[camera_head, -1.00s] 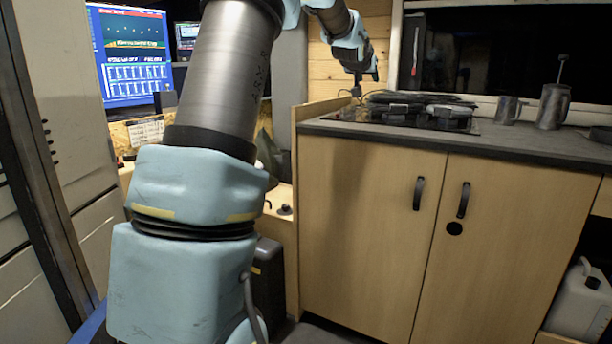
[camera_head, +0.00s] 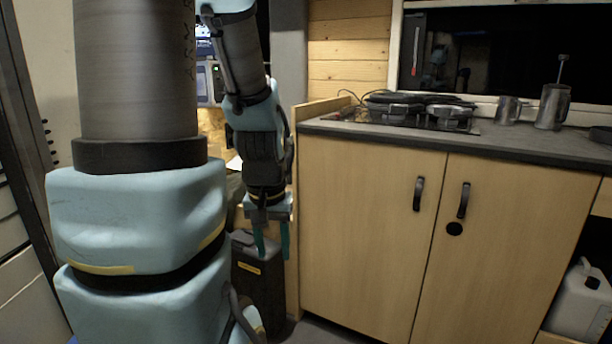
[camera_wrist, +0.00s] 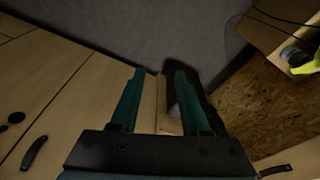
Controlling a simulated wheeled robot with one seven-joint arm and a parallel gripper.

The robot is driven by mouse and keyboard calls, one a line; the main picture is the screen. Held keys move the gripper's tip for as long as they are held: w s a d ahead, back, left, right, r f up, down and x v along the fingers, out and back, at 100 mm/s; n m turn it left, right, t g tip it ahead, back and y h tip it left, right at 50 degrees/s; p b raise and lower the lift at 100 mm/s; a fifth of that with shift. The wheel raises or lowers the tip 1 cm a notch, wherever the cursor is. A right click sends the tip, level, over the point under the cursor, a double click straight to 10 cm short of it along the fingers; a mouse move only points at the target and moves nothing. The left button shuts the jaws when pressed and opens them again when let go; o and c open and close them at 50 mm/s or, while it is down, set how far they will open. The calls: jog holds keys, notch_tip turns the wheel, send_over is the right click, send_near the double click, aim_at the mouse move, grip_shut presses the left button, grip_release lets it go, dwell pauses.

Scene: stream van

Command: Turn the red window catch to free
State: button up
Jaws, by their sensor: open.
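A thin red upright strip (camera_head: 414,59), which looks like the red window catch, is at the left side of the dark window (camera_head: 480,52) above the counter. It is small, and its exact turn is hard to tell. My gripper (camera_head: 271,243) points down beside the left end of the wooden cabinet, well below and left of the red strip. Its two teal fingers are apart with nothing between them. The wrist view also shows the open gripper (camera_wrist: 160,76) over the cabinet edge and grey floor; the catch is not in that view.
The counter (camera_head: 530,146) carries a hob (camera_head: 400,116) with pans, and two metal mugs (camera_head: 508,109) (camera_head: 552,106) near the window. A dark box (camera_head: 258,285) stands below my gripper. The cabinet doors (camera_head: 370,230) have black handles. A white canister (camera_head: 580,305) stands at lower right.

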notch_tip(320, 180, up, 17)
jog(key=s+p, duration=0.1)
jog(key=p, duration=1.6)
jog(key=shift+a, duration=0.15)
jog(key=shift+o, duration=0.3)
